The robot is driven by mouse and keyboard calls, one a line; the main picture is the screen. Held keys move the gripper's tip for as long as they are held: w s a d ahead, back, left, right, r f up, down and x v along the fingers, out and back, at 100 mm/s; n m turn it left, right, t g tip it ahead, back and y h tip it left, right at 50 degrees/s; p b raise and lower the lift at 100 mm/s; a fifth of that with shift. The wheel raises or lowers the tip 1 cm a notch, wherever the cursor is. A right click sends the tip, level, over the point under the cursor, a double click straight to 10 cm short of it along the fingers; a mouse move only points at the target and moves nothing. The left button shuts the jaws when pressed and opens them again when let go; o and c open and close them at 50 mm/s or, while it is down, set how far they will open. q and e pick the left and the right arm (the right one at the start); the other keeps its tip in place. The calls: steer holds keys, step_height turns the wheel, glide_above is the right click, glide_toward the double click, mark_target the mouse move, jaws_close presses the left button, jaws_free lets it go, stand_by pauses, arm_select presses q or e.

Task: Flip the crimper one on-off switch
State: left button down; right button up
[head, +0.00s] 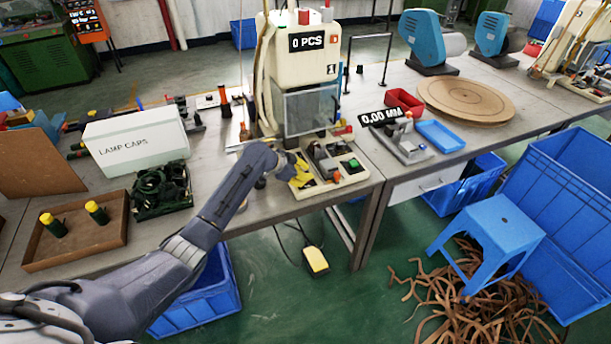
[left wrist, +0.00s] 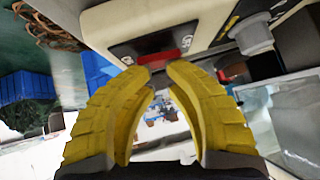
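Crimper one (head: 312,65) is the cream machine with the "0 PCS" display and a "1" label, standing on the table at the upper middle. My left gripper (head: 300,172) has yellow fingers and is low at the machine's front left, beside its base. In the left wrist view, a red switch-like piece (left wrist: 158,60) sits in a dark recess on a cream housing just beyond my left fingertips (left wrist: 158,70). The tips are close together with a narrow gap and nothing visible held. Contact with the red piece cannot be told. My right gripper is not in view.
The base unit (head: 345,165) with buttons is right of my left gripper. A white "LAMP CAPS" box (head: 135,140), black parts tray (head: 160,192) and brown tray (head: 75,240) stand at left. A yellow pedal (head: 315,261) is on the floor. A clear guard (head: 306,110) fronts the machine.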

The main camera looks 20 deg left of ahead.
arm_select(q)
steer(key=shift+w+a, duration=0.2)
steer(key=shift+a, duration=0.3)
steer(key=shift+r, duration=0.4)
steer(key=r, duration=0.3)
steer(key=shift+s+d+r, duration=0.25)
steer(key=shift+d+r, duration=0.05)
steer(key=shift+r, duration=0.05)
steer(key=v, duration=0.9)
steer(key=shift+s, duration=0.2)
steer(key=shift+a+r, duration=0.1)
steer(key=shift+r, duration=0.05)
